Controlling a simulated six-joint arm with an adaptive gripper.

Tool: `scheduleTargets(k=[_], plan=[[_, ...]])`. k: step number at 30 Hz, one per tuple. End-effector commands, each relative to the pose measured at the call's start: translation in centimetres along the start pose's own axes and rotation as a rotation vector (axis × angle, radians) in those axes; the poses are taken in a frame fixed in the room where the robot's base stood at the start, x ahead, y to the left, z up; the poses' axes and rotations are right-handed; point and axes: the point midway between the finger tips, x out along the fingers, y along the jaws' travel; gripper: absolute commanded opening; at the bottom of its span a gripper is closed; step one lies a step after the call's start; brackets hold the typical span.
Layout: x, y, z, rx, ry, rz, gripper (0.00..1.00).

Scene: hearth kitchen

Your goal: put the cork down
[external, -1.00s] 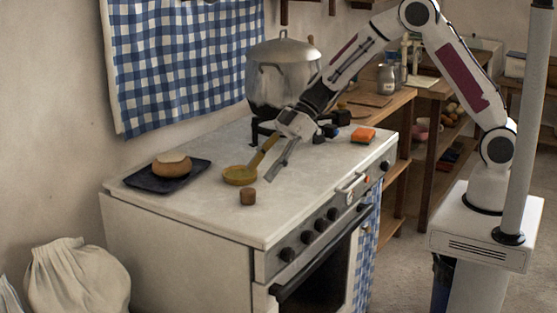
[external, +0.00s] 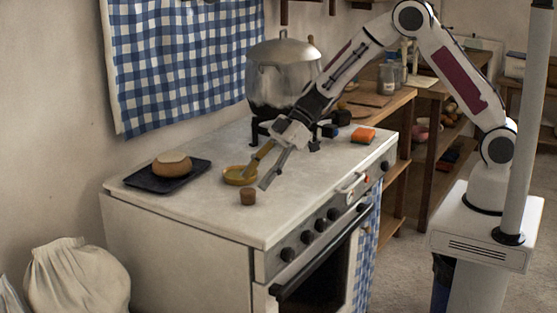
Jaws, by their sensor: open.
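The cork (external: 248,197) is a small brown cylinder standing on the white stove top, near its front left part. My gripper (external: 259,178) is open and empty above the stove top, its fingers pointing down and to the left. Its fingertips are just behind and to the right of the cork in the picture, apart from it. A shallow yellow dish or ladle (external: 238,177) lies just behind the cork, and one finger partly covers its handle side.
A dark tray (external: 143,181) with a round bread (external: 172,164) lies at the left of the stove top (external: 200,212). A large metal pot (external: 283,75) stands behind my gripper. An orange sponge (external: 363,135) lies at the right. The front middle of the stove top is clear.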

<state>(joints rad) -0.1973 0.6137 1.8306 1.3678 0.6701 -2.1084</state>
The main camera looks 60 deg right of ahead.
Motion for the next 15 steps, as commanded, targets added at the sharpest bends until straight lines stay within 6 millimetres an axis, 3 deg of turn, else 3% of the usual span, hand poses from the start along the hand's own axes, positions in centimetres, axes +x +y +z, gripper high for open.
scheduleTargets(k=[8, 15], plan=[[0.3, 0.0, 0.1, 0.000, -0.001, -0.001, 0.48], [2.2, -0.1, 0.6, 0.001, -0.002, -0.002, 0.48]])
